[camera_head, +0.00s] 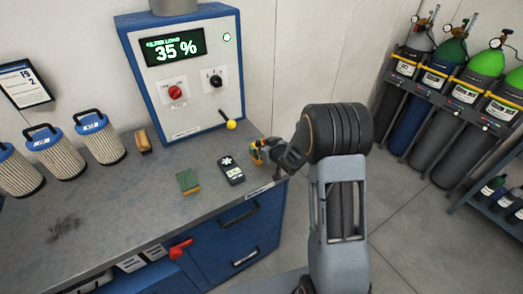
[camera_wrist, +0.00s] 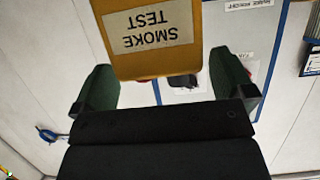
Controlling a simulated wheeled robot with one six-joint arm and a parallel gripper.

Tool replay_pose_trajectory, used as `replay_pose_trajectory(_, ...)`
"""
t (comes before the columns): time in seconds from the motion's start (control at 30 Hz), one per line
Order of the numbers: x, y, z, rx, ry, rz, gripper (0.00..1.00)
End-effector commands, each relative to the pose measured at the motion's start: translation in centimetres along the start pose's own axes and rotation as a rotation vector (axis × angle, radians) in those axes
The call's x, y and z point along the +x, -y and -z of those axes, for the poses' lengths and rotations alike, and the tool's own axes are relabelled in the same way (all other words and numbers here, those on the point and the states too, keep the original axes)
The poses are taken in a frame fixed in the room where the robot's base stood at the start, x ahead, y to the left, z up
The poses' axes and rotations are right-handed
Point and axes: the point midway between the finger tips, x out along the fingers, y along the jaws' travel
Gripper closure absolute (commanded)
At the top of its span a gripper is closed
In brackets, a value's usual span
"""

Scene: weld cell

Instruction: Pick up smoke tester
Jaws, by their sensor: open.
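The smoke tester (camera_wrist: 155,38) is a yellow block with a pale "SMOKE TEST" label, upside down in the wrist view. It lies between the two dark green fingers of my gripper (camera_wrist: 165,82), with a gap visible on each side. My gripper is open. In the head view my gripper (camera_head: 264,150) is low over the right end of the bench, and the smoke tester (camera_head: 255,152) shows as a small yellow patch there, partly hidden by the gripper.
A dark handheld device (camera_head: 231,169) and a green-topped block (camera_head: 188,181) lie left of my gripper on the bench (camera_head: 120,215). The blue control cabinet (camera_head: 185,75) stands behind, with a yellow-knobbed lever (camera_head: 231,124). Several filter cartridges (camera_head: 100,142) stand left. Gas cylinders (camera_head: 440,110) stand far right.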

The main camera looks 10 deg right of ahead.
Motion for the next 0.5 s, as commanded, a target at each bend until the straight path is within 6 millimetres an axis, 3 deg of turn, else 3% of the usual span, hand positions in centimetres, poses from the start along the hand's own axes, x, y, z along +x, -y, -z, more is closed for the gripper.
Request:
replay_pose_trajectory(0.2,2.0,0.0,0.1,0.000,0.000,0.000,0.00)
replay_pose_trajectory(0.5,2.3,0.0,0.0,0.000,0.000,-0.001,0.01)
